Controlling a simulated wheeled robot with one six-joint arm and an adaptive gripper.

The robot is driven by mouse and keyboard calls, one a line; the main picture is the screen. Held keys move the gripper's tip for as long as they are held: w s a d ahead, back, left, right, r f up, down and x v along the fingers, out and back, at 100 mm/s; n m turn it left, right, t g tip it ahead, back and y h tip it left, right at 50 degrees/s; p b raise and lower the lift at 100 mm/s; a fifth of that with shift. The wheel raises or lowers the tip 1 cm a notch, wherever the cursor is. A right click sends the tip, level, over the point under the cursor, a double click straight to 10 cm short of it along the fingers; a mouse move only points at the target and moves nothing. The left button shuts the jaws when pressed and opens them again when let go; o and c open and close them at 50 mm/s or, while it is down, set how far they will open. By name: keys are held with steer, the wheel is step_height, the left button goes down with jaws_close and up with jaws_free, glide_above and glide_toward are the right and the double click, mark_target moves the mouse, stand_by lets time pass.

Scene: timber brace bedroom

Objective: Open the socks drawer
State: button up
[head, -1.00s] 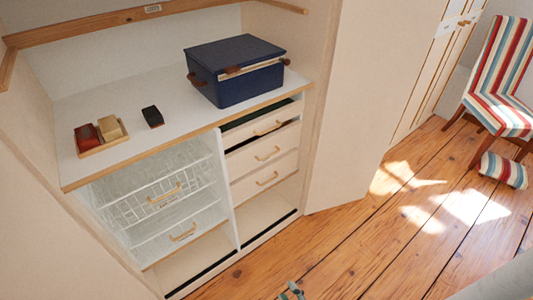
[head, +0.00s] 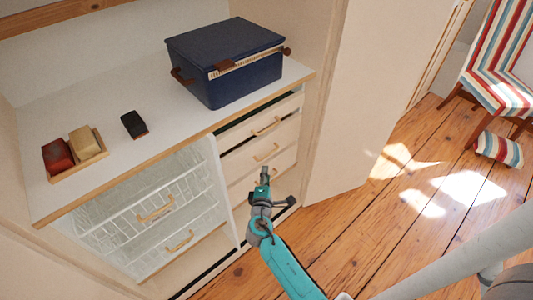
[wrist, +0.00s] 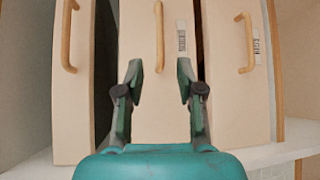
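A column of three cream drawers with wooden bar handles stands on the right side of the closet unit, with a top drawer (head: 253,133), a middle drawer (head: 245,160) and a lowest one partly hidden behind my gripper (head: 264,174). In the wrist view the fronts appear side by side, with handles upright in the picture: a left front (wrist: 84,120), a centre front (wrist: 150,110) and a right front (wrist: 235,95). Small labels show on the centre and right fronts, too small to read. My gripper (wrist: 160,75) is open and empty, its fingers pointing at the centre handle (wrist: 159,35).
Wire baskets (head: 150,215) with wooden handles fill the left side. The countertop (head: 85,110) above holds a navy box (head: 225,75), a black block (head: 134,125) and a small tray (head: 75,172). A closet door panel (head: 345,110) stands to the right. Wooden floor (head: 360,230) is clear.

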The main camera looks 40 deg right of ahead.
steer(key=x, duration=1)
steer(key=shift+w+d, duration=0.15)
steer(key=shift+w, duration=0.05)
jaws_close()
